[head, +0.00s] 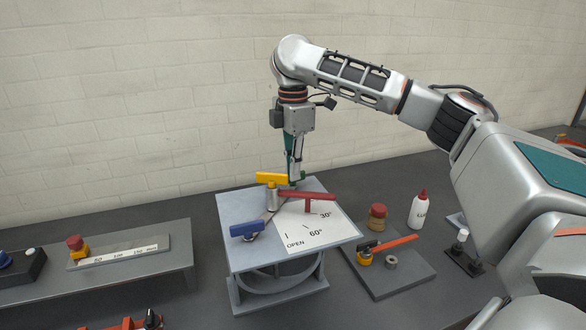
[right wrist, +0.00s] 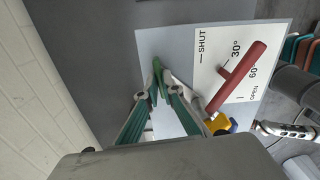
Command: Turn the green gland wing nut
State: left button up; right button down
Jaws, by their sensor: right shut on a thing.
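The green gland wing nut (right wrist: 156,72) shows as a small green piece between the fingertips in the right wrist view. My right gripper (right wrist: 157,88) is shut on it, its fingers hiding part of it. In the head view my right gripper (head: 295,181) reaches straight down to the far edge of a grey stand (head: 232,203), behind the yellow handle; the nut is mostly hidden there. My left gripper is not in view.
On the stand are a yellow handle (head: 272,178), a red lever (head: 315,195), a blue handle (head: 247,229) and a white angle card (head: 335,222). A plate with an orange-handled valve (head: 390,244), a red-capped jar (head: 377,216) and a white bottle (head: 418,211) stand right.

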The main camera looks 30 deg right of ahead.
jog(key=shift+m, duration=1.1)
jog(key=c, duration=2.2)
grip_release()
notch_tip(320, 180, up, 12)
jog(key=shift+r, duration=0.1)
